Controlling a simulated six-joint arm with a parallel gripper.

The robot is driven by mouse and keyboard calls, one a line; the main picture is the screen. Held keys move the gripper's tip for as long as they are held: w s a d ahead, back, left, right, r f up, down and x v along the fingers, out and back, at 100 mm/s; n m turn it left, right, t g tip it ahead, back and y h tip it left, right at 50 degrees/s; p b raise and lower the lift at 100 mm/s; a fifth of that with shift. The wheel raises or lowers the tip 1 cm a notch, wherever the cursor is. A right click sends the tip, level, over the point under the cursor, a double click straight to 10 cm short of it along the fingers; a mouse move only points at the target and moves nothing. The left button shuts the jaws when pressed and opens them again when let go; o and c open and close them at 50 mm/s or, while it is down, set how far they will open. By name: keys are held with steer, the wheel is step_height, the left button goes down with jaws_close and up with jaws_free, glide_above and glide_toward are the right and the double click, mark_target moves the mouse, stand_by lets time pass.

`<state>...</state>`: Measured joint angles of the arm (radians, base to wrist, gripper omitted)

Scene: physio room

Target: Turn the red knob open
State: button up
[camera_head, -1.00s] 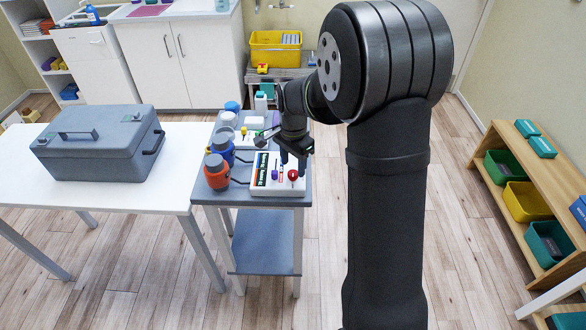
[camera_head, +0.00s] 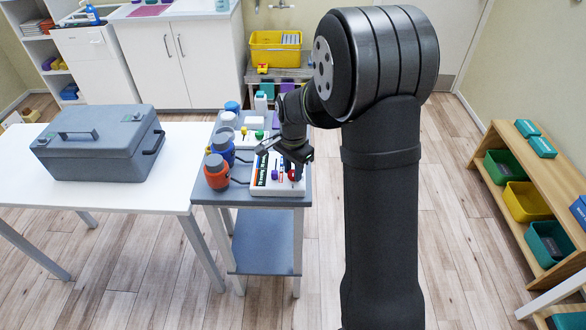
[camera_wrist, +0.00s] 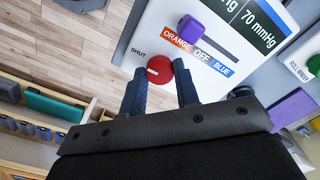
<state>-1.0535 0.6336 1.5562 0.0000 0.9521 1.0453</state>
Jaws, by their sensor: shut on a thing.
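The red knob (camera_wrist: 159,68) is round with a short white mark on its left side. It sits on a white panel (camera_wrist: 150,38) beside the printed word SHUT. In the wrist view, my gripper (camera_wrist: 158,76) has one dark finger on each side of the knob and is shut on it. In the head view, the knob (camera_head: 292,175) shows at the front right of the panel, partly covered by my gripper (camera_head: 293,168). A purple slider (camera_wrist: 190,28) is near the knob, by the ORANGE, OFF and BLUE labels.
The panel is on a small grey trolley (camera_head: 262,199). A grey case (camera_head: 97,150) is on the white table. The floor right of the trolley is clear.

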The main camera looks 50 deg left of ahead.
steer(key=shift+n, duration=0.3)
steer(key=n, duration=0.3)
steer(key=shift+n, duration=0.4)
steer(key=n, duration=0.4)
steer(key=shift+n, duration=0.3)
steer(key=n, duration=0.4)
steer(key=shift+n, duration=2.5)
steer(key=o, duration=1)
steer(key=shift+c, duration=0.2)
steer(key=shift+r, duration=0.1)
